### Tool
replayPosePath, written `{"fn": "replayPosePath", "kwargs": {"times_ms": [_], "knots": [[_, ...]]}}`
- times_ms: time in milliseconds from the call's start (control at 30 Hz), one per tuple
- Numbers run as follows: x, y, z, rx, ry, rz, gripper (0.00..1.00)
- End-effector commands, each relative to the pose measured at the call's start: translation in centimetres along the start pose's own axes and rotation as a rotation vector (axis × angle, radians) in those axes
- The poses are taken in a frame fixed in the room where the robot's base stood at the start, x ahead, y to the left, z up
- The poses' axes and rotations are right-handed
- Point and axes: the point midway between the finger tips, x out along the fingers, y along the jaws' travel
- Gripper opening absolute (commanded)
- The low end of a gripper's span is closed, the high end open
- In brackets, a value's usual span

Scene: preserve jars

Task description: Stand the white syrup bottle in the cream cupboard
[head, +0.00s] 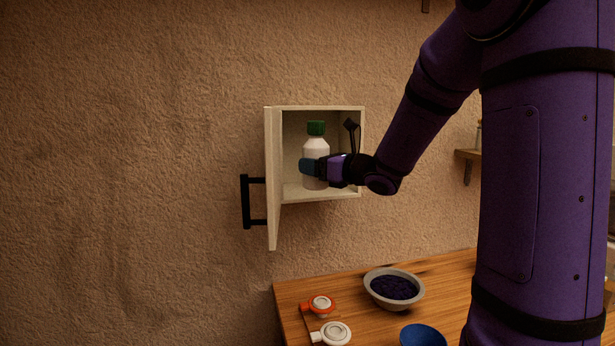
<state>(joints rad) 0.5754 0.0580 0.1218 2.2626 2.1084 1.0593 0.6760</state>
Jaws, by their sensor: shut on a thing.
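The white syrup bottle (316,149) with a green cap is upright at the opening of the cream cupboard (323,108). The cupboard is fixed to the wall, and its door (273,180) stands open on the left, with a black handle (246,201). My gripper (311,167) comes in from the right and is shut on the lower middle of the bottle. The bottle's base shows just above the cupboard floor; I cannot tell whether it touches. My gripper hides part of the bottle and of the cupboard's right side.
Below is a wooden counter (350,290). On it are a grey bowl of dark berries (394,288), a blue bowl (423,336), and an orange clip-like item (320,304) beside a white one (332,333). The wall left of the door is bare.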

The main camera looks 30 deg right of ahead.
Motion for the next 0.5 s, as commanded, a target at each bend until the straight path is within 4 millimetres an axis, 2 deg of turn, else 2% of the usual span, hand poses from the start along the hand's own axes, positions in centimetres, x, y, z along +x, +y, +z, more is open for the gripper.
{"fn": "replayPosePath", "kwargs": {"times_ms": [300,500], "knots": [[5.3,-4.7,-0.7,0.0,-0.003,0.001,0.33],[7.5,-6.7,-0.9,-0.001,-0.002,0.001,0.33]]}}
